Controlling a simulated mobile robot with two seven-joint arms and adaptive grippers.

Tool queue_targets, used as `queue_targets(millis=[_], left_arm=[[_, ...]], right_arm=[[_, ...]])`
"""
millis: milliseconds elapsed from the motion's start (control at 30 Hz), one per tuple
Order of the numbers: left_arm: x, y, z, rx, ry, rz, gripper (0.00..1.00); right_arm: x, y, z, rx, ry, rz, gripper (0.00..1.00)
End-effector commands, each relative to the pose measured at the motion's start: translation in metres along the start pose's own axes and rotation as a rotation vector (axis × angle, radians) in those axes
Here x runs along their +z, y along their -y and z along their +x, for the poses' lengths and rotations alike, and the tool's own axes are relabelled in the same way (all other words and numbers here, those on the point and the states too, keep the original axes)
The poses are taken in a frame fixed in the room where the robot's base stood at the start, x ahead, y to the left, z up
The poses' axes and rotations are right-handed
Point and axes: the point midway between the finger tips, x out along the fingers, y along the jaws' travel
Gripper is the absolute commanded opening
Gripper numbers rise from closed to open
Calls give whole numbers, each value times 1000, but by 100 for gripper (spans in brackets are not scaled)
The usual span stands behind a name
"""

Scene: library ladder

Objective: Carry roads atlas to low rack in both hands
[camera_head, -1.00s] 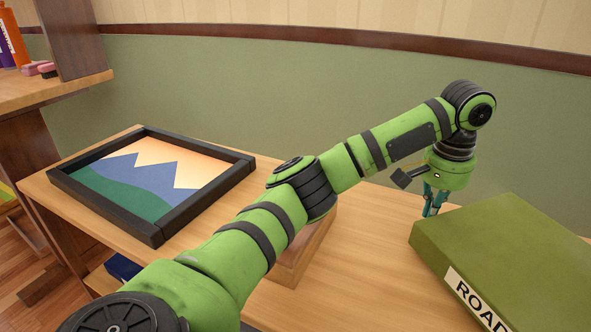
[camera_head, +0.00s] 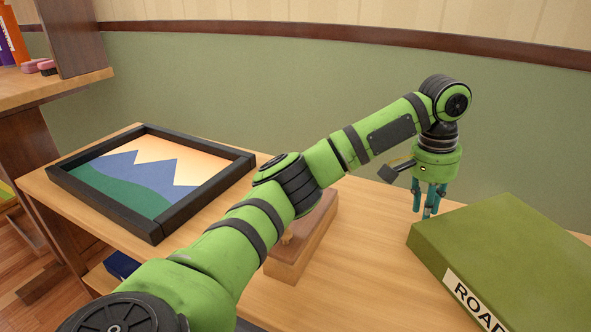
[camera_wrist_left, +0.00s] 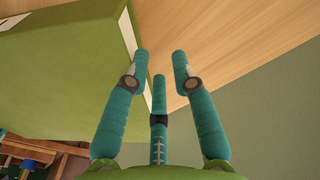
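The roads atlas (camera_head: 510,258) is a large, thick green book with a white label reading "ROAD", lying flat on the wooden surface at the right of the head view, cut off by the frame edge. My left gripper (camera_head: 428,212) points down just beyond the atlas's far left corner. In the left wrist view the gripper (camera_wrist_left: 162,70) has its teal fingers spread and nothing between them. The atlas (camera_wrist_left: 60,80) fills the upper left there, beside the fingers. My right gripper is not in view, and neither is the low rack identifiable.
A black-framed mountain picture (camera_head: 150,180) lies on the wooden table (camera_head: 360,270) at left. A wooden block (camera_head: 295,255) sits partly behind my left arm. A green wall (camera_head: 300,100) stands behind the table. A shelf (camera_head: 50,85) with small items is at upper left.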

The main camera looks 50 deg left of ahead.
Motion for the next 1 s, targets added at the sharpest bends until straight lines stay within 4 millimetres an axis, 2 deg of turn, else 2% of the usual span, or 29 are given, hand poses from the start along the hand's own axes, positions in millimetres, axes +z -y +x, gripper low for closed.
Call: queue_targets(millis=[33, 67, 100, 433, 567, 1000], left_arm=[[0, 1, 0, -1, 1, -1, 26], [0, 1, 0, -2, 1, -2, 26], [0, 1, 0, -2, 1, -2, 26], [0, 2, 0, -4, 2, -4, 26], [0, 2, -8, -3, 1, -4, 26], [-1, 2, -92, -5, -3, -5, 26]], right_arm=[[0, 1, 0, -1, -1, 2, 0], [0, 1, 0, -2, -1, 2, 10], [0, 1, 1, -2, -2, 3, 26], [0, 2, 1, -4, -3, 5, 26], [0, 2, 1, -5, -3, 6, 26], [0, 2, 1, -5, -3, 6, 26]])
